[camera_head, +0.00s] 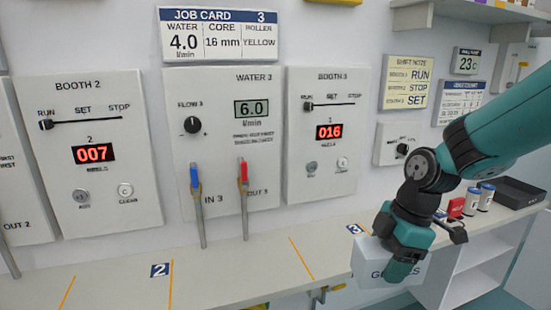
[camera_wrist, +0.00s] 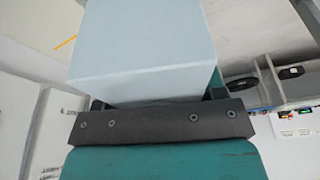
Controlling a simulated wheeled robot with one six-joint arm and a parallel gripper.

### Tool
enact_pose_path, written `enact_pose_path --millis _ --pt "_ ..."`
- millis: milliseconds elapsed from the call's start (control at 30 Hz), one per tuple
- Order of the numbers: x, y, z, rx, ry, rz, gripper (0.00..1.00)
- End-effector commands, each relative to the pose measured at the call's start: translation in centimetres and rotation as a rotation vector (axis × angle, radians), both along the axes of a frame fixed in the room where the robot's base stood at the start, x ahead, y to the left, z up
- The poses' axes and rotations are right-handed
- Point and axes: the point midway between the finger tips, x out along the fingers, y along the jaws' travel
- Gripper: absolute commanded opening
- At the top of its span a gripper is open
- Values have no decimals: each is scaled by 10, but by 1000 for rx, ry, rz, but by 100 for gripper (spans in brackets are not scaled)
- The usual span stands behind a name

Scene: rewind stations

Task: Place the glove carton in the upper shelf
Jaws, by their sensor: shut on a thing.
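The glove carton (camera_head: 371,262) is a pale box with part of the word "GLOVES" showing on its side. My gripper (camera_head: 402,256) is shut on it and holds it near the front edge of the counter, at the lower right of the head view. In the wrist view the carton (camera_wrist: 145,45) fills the upper middle, against the dark gripper bar (camera_wrist: 155,122). The gripper hides part of the carton in the head view. A white shelf unit (camera_head: 462,290) with open compartments shows to the right of my gripper; its lower part is cut off by the frame.
A counter (camera_head: 215,280) runs along the wall below the control panels. Red and blue valve handles (camera_head: 243,172) stand out at station 3. Small canisters (camera_head: 480,197), a red item (camera_head: 456,208) and a black tray (camera_head: 515,192) stand at the right. The counter's left part is clear.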

Motion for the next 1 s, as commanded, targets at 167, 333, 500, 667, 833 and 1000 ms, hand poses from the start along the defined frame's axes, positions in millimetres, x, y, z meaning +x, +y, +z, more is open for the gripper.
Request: enact_pose_path --millis 167,333,500,667,833,1000 --pt "9 -8 -26 -1 4 -229 30" --pt "18 -22 -57 -2 5 -518 30" --pt "25 -46 -101 -4 6 -932 30" --pt "27 -71 -137 -5 4 -1307 30" --pt "27 -89 -157 -1 0 -1540 30" --pt "13 -95 -182 -6 7 -1621 30"
